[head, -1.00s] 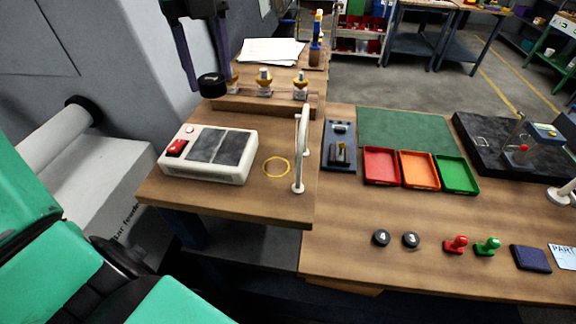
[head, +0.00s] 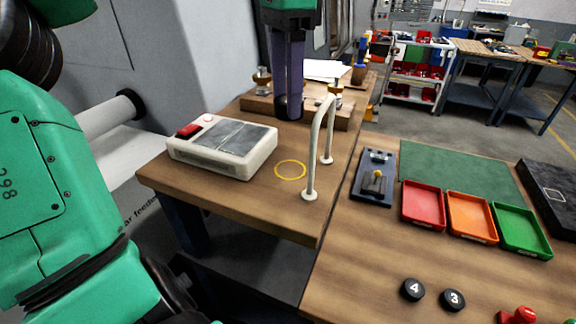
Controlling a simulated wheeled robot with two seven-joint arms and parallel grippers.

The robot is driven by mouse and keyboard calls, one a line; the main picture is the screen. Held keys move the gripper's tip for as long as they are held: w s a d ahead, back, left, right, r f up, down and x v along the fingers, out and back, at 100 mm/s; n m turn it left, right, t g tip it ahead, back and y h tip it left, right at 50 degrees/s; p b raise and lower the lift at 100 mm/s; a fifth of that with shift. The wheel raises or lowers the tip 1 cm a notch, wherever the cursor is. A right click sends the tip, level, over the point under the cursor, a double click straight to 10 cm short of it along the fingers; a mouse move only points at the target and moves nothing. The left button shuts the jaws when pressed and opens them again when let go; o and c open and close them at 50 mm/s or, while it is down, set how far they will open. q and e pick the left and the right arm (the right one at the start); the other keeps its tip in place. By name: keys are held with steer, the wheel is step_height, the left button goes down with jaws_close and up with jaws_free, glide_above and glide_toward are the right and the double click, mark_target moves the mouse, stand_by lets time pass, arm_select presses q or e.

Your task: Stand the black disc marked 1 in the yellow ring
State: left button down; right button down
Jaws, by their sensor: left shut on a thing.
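The yellow ring (head: 291,170) is a thin circle lying flat on the left wooden bench, between the grey-and-white control box and the white arched handle. Its inside is empty. My left gripper (head: 289,108) points down in front of the wooden block at the back of that bench, beyond the ring. It is shut on a black disc (head: 290,108), which shows dark between the purple fingertips and is partly hidden by them. I cannot read a number on it. My right gripper is not in view.
The control box (head: 222,148) stands left of the ring, the white handle (head: 318,150) right of it. Black discs marked 4 (head: 412,289) and 3 (head: 452,299) lie on the right bench, near red (head: 423,204), orange (head: 471,216) and green (head: 521,231) trays.

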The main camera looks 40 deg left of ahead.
mark_target(288, 170)
arm_select(q)
step_height(288, 170, down, 10)
steer(key=shift+d+f, duration=0.15)
steer(key=shift+f, duration=0.1)
steer(key=shift+c, duration=1.3)
jaws_free()
steer(key=shift+r, duration=0.1)
step_height(288, 170, up, 12)
steer(key=shift+r, duration=0.15)
